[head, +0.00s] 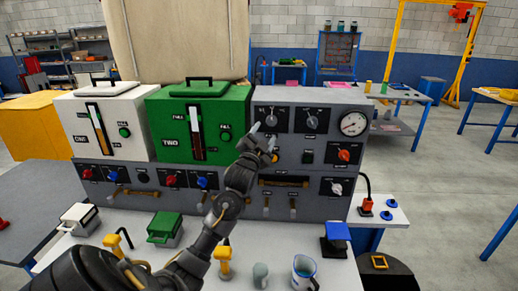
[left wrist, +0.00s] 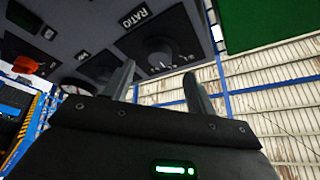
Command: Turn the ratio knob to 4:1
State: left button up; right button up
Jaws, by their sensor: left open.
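The ratio knob (head: 271,120) is the upper left dial on the grey panel, just right of the green tank. In the left wrist view the RATIO label (left wrist: 135,17) is readable, and the dark knob (left wrist: 160,48) shows beyond the fingers. My left gripper (head: 264,137) is open, its fingers just in front of and below the knob in the head view. In the left wrist view the two fingertips (left wrist: 160,74) are apart with the knob between them in the picture; I cannot tell whether they touch it. The knob's setting is too small to read. My right gripper is not in view.
A second dial (head: 312,121) sits right of the ratio knob, with a round gauge (head: 353,124) beyond it. A red knob (head: 344,155) is lower right. The green tank (head: 197,125) stands close on the left. Mugs and small boxes occupy the bench front (head: 330,270).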

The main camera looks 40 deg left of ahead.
pick_arm(q)
jog(key=b+v, duration=0.1)
jog(key=v, duration=0.4)
jog(key=shift+s, duration=0.2)
jog(key=shift+d+f, duration=0.1)
